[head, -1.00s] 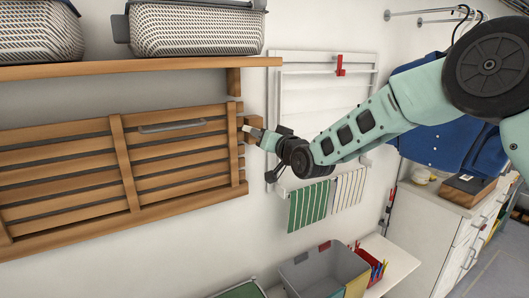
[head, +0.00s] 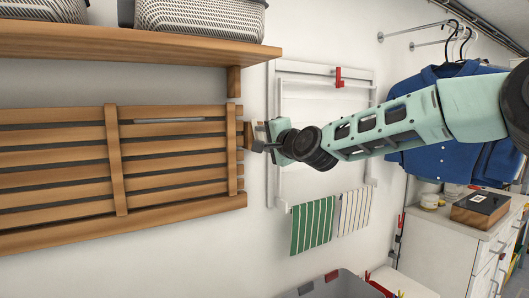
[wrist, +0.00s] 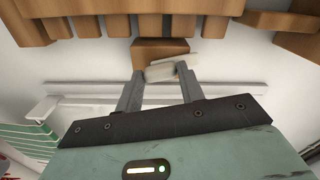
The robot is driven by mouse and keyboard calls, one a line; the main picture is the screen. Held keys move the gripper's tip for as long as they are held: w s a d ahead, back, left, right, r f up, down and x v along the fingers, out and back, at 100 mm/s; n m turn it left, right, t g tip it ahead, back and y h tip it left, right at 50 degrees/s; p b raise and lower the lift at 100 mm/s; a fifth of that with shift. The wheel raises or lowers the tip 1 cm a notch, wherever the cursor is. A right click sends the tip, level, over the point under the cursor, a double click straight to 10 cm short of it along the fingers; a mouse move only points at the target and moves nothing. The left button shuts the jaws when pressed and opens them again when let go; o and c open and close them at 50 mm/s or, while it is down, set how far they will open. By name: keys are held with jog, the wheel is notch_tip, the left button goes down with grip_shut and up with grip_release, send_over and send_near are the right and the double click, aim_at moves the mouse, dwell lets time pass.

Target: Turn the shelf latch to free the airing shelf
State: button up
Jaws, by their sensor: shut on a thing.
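The airing shelf (head: 60,157), a slatted wooden panel, is folded flat against the wall on the left of the head view. The shelf latch shows in the wrist view as a pale bar (wrist: 163,70) on a wooden block (wrist: 152,50). The bar sits slightly tilted, its right end higher in that picture. My gripper (wrist: 160,80) is shut on the pale bar, one finger at each side. In the head view my gripper (head: 258,146) is at the shelf's right edge and mostly covers the latch.
A wooden wall shelf (head: 130,47) with baskets is above the panel. A white drying rack (head: 320,72) with a striped towel (head: 312,225) is on the wall behind my arm. Blue shirts (head: 440,150) hang at right, above a white cabinet (head: 440,245).

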jog(key=shift+f+m+b, duration=0.1)
jog(key=shift+m+b, duration=1)
jog(key=shift+m, duration=0.2)
jog(key=o, duration=1)
jog(key=shift+d, duration=0.1)
jog(key=b+v, duration=0.5)
jog(key=v, duration=1.2)
jog(key=shift+b, duration=0.3)
